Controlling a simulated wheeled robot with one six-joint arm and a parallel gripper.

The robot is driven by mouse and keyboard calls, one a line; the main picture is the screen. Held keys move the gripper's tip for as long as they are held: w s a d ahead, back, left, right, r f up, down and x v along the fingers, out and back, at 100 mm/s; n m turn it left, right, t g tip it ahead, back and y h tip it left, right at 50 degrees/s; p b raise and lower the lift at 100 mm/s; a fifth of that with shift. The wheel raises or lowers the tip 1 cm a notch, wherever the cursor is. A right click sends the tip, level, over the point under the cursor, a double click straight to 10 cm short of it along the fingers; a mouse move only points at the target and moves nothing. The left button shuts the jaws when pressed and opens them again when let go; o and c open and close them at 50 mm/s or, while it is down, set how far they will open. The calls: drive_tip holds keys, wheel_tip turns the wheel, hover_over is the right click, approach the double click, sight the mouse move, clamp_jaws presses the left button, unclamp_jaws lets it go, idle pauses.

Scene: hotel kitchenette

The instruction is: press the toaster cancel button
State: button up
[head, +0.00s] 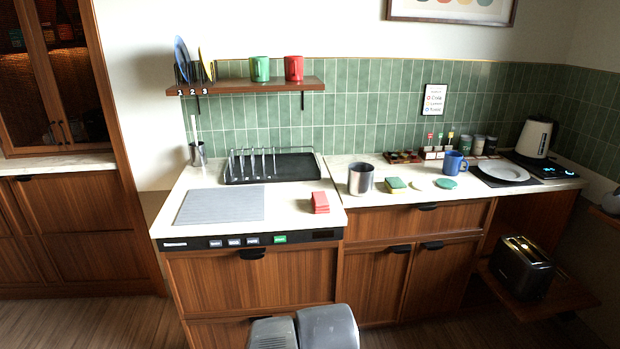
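The toaster (521,270) is dark with metal-lined slots on top. It stands on a low wooden shelf at the lower right, below the counter height. Small pale marks show on its side, but I cannot tell which, if any, is the cancel button. My gripper does not show in the head view. Only grey rounded parts of my own body show at the bottom middle, well to the left of the toaster.
The low shelf (568,297) sticks out right of the wooden cabinets (400,275). Above, the counter holds a steel pot (361,179), a blue mug (454,162), a plate (503,171) and a kettle (536,138). Floor (425,338) shows below the cabinets.

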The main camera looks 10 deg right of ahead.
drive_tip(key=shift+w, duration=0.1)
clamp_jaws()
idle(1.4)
